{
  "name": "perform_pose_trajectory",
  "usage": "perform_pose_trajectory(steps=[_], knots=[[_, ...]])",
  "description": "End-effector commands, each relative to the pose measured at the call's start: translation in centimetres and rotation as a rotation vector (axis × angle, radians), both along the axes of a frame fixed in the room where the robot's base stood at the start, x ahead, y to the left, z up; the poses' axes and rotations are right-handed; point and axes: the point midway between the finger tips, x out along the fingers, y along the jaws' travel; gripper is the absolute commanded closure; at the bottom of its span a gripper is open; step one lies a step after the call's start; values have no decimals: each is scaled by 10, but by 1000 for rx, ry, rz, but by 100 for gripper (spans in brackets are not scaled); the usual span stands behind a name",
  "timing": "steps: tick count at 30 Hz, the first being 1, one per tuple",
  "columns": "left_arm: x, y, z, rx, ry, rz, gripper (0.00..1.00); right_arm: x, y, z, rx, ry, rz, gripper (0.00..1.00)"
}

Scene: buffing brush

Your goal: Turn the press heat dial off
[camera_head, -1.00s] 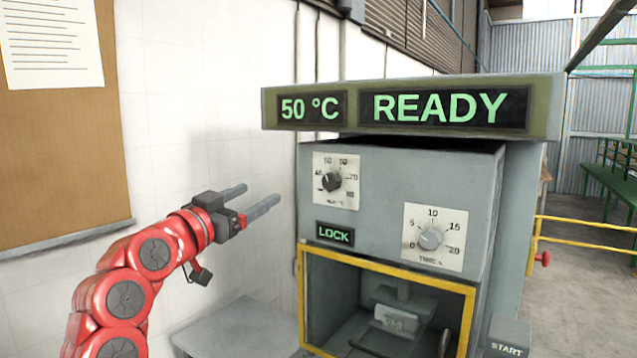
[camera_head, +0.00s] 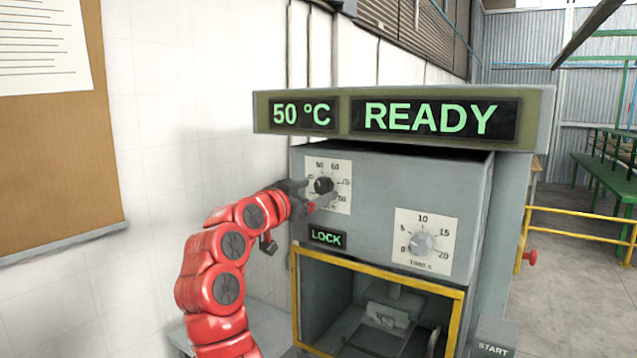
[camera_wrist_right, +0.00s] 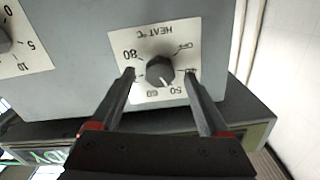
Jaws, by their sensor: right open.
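The black heat dial (camera_head: 323,185) is on a white scale plate at the upper left of the grey press (camera_head: 420,170). In the right wrist view the dial (camera_wrist_right: 160,70) appears upside down, its pale mark toward the 50 and 60 side. The OFF mark (camera_wrist_right: 185,47) is on the same plate. My right gripper (camera_head: 320,193) is at the dial. In the wrist view its open fingers (camera_wrist_right: 159,74) lie on either side of the dial, with gaps; I see no contact. The display (camera_head: 302,114) reads 50 °C, and the larger one reads READY. My left gripper is not in view.
A time dial (camera_head: 421,243) is to the lower right of the heat dial. A LOCK sign (camera_head: 327,238) and a yellow-framed opening (camera_head: 375,274) are below. The overhanging display housing (camera_head: 545,115) is above. A START box (camera_head: 493,338) stands at the lower right.

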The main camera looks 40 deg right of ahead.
Motion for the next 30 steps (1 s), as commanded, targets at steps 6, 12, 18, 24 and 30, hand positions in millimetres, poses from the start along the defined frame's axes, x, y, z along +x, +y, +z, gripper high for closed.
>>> perform_pose_trajectory(steps=[6,12,18,24,30], knots=[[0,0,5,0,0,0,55,6,-16,1,-1,-3,0,21],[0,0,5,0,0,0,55,7,-17,0,-1,-3,0,21],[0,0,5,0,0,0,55,7,-17,0,-1,-1,1,45],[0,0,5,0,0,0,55,7,-17,0,-1,-1,1,81],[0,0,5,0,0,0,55,7,-16,0,-1,0,1,100]])
